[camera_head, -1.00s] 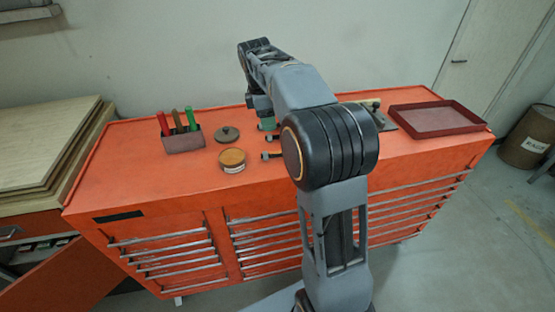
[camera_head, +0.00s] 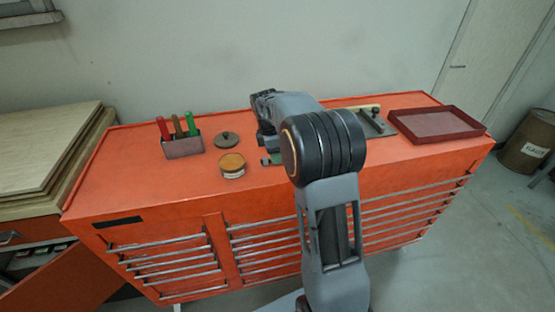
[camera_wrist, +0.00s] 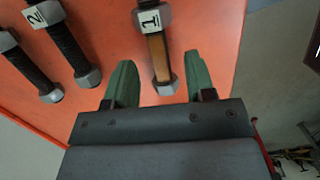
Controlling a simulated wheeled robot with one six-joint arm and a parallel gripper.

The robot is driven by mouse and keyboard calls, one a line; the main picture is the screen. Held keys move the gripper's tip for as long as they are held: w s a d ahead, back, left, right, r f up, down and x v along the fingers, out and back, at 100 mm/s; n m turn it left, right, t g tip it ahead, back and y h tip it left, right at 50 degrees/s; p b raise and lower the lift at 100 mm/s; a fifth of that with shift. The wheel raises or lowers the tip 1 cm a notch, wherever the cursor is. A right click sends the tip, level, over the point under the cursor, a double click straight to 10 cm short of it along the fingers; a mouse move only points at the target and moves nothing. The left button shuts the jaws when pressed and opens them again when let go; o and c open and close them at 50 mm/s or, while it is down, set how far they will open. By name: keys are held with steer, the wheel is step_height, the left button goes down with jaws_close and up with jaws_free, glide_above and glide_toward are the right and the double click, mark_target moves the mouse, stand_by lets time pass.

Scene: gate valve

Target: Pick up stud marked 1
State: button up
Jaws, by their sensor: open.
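The stud marked 1 (camera_wrist: 157,50) shows in the wrist view, a rod with a grey nut at each end and a white tag reading 1. It lies on the orange cabinet top. My gripper (camera_wrist: 160,80) is open, with its green fingers on either side of the stud's near end. I cannot tell whether they touch it. The stud marked 2 (camera_wrist: 66,45) lies to its left, and another dark stud (camera_wrist: 28,65) lies farther left. In the head view my arm hides most of the studs, and my gripper (camera_head: 268,160) is low at the cabinet top.
The orange cabinet (camera_head: 130,180) carries a holder with coloured handles (camera_head: 183,146), a round lid (camera_head: 227,139), an open tin (camera_head: 232,165), a dark red tray (camera_head: 438,124) and a grey plate with parts (camera_head: 375,122). The cabinet top's left front is clear.

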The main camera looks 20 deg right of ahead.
steer(key=shift+s+d+f, duration=0.1)
steer(key=shift+d+f, duration=0.05)
steer(key=shift+f, duration=1)
jaws_close()
